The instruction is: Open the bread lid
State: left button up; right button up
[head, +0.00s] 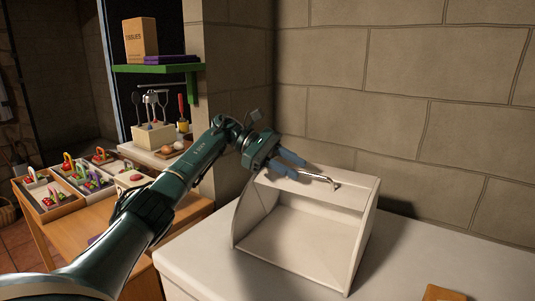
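The bread box (369,225) is a pale box on the white counter, and its inside shows through the open front. Its lid (325,191) is swung up, with the metal handle (320,178) along the top. My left gripper (294,166) is at the left end of this handle. Its two blue fingers look apart, one behind the handle and one in front. Whether they touch the handle is hard to see. My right gripper is out of view.
A stone block wall (440,120) stands close behind the box. An orange-brown item (444,293) lies at the counter's front right. Divided trays (50,200) of colourful things stand on a wooden table at left.

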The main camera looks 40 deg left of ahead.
pick_arm(q)
jog(key=v, duration=0.8)
jog(key=shift+a+r+p, duration=0.1)
jog(key=shift+r+p, duration=0.1)
jog(key=shift+p, duration=0.15)
jog(key=shift+p+v, duration=0.55)
jog(key=shift+v, duration=0.3)
jog(key=shift+a+f, duration=0.1)
jog(key=shift+a, duration=0.05)
